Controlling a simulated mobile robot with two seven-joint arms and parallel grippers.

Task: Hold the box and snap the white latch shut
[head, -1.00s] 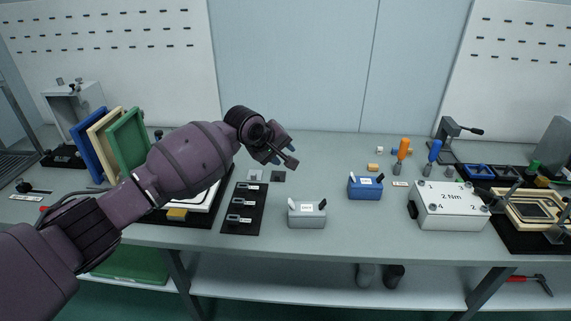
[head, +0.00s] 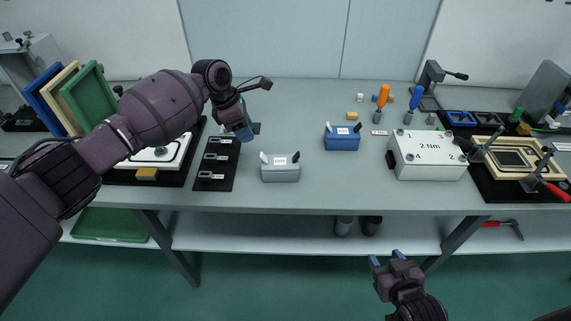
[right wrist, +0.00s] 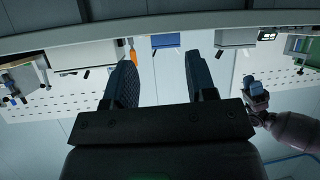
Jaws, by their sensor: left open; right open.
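Two small boxes with latches stand on the bench: a grey box (head: 280,174) and a blue box (head: 342,143) behind it to the right. Each has a white latch at its left end and a black latch at its right end; both white latches, including the grey box's white latch (head: 264,157), stick up. My left gripper (head: 246,132) is open and empty, up and left of the grey box. My right gripper (head: 385,258) is open and empty, low in front of the bench edge. Its fingers also show in the right wrist view (right wrist: 162,88), with the blue box (right wrist: 166,41) beyond.
A black mat (head: 217,182) with several labelled parts lies left of the grey box. A white 2 Nm box (head: 428,170) stands to the right. Orange and blue screwdrivers stand behind. Framed panels are at the left. The bench front between the boxes is clear.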

